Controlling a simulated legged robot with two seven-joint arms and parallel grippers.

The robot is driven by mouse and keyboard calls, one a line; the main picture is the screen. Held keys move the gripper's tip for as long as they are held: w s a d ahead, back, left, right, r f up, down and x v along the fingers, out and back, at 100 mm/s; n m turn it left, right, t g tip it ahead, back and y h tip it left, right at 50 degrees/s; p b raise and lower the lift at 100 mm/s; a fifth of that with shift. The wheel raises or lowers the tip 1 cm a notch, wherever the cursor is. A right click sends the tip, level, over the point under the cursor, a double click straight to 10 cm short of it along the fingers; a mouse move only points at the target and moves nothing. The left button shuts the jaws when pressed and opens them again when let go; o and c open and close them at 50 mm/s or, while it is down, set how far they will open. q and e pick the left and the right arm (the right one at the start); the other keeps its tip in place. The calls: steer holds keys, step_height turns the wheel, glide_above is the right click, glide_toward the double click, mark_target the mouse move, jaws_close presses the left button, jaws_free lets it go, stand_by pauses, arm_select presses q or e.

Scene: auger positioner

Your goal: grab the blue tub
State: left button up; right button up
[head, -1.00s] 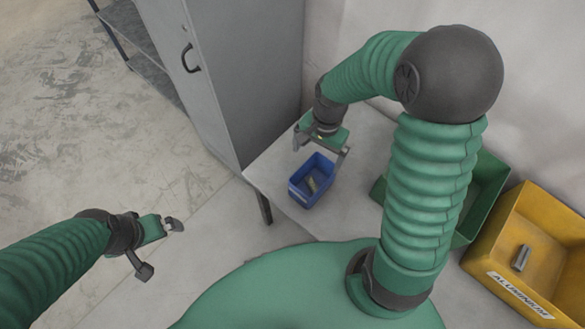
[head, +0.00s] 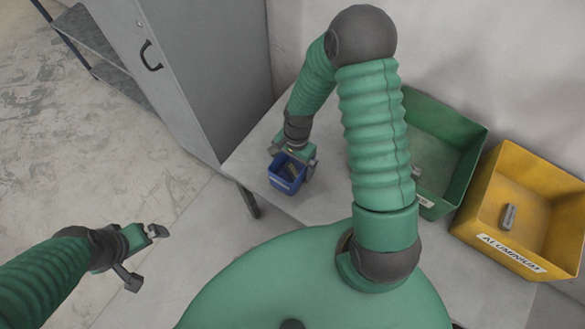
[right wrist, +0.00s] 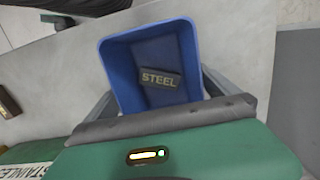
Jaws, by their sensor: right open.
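The blue tub (head: 286,181) stands on the table near its left corner. It also shows in the right wrist view (right wrist: 121,80), with a dark block marked STEEL (right wrist: 160,78) inside. My right gripper (head: 294,162) is open and low over the tub. In the right wrist view its fingers lie on either side of the tub's near part; whether they touch the walls I cannot tell. My left gripper (head: 145,256) is open and empty, out over the floor at the left.
A green bin (head: 462,135) and a yellow bin (head: 500,262) labelled ALUMINIUM stand to the right on the table. A metal piece (head: 509,217) lies in the yellow bin. A grey cabinet (head: 200,70) stands behind the table at the left.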

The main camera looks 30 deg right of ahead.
steer(key=shift+a+f, duration=0.15)
steer(key=shift+f, duration=0.8)
steer(key=shift+r, duration=0.1)
steer(key=c, duration=1.4)
